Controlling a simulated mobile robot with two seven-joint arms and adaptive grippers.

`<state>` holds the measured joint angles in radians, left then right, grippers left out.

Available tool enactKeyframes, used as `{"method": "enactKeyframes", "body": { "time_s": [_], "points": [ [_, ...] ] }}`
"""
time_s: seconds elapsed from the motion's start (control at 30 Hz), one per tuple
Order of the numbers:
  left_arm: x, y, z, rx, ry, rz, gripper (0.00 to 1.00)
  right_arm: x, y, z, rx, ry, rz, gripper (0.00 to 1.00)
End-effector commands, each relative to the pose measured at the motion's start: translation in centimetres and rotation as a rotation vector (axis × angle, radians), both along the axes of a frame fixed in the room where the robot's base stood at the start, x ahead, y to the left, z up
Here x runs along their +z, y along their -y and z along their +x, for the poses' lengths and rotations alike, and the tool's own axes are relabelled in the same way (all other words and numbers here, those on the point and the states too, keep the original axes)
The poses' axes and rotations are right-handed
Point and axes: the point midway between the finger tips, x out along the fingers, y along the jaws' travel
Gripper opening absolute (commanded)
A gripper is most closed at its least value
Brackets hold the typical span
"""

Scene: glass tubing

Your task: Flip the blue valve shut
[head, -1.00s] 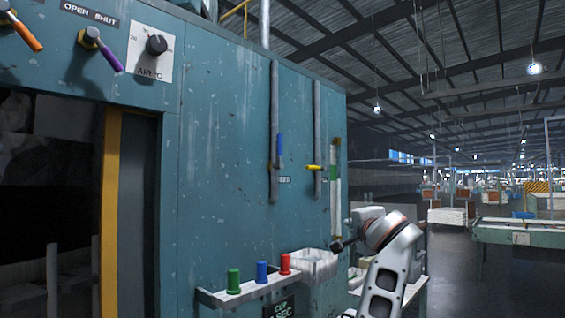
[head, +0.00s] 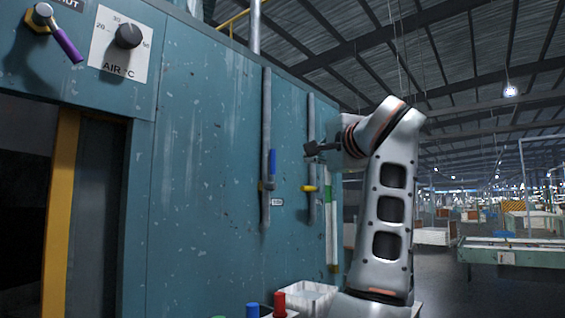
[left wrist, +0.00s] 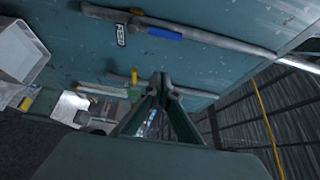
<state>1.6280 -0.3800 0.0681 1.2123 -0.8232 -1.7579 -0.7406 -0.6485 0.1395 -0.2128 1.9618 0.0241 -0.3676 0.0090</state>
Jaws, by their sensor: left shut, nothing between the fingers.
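The blue valve handle (head: 272,162) is on the left of two grey vertical pipes on the teal wall. It points up, in line with its pipe, and also shows along the pipe in the left wrist view (left wrist: 165,33). My left gripper (head: 313,148) is raised to the right of the blue handle, in front of the second pipe in the head view, apart from the blue handle. Its fingers (left wrist: 161,78) are closed together and empty in the left wrist view. My right gripper is in neither view.
A yellow valve handle (head: 309,188) sits crosswise on the second pipe, just below my left gripper. Purple lever (head: 67,45) and dial (head: 128,36) are at upper left. Red (head: 280,304) and blue (head: 252,310) knobs and a white bin (head: 312,296) are below.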

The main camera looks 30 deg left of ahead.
Motion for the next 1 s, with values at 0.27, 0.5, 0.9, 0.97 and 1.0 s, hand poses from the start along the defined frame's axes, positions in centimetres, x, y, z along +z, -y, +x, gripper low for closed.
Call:
{"method": "enactKeyframes", "body": {
  "time_s": [0.27,0.5,0.9,0.97,1.0],
  "points": [
    [0.0,-1.3,0.9,0.002,0.0,0.0,0.0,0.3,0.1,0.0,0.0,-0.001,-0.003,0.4],
    [0.2,-5.0,3.4,0.003,-0.001,0.001,0.0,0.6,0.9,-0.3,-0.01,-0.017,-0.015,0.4],
    [-0.1,-8.9,3.7,-0.001,0.003,-0.001,0.0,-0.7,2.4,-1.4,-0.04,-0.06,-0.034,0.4],
    [-0.1,-9.0,3.2,0.0,0.002,-0.001,0.0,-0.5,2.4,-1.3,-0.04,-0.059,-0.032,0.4],
    [-0.1,-9.1,2.9,0.0,0.001,-0.001,0.0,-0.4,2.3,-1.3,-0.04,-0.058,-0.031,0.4]
  ]
}}
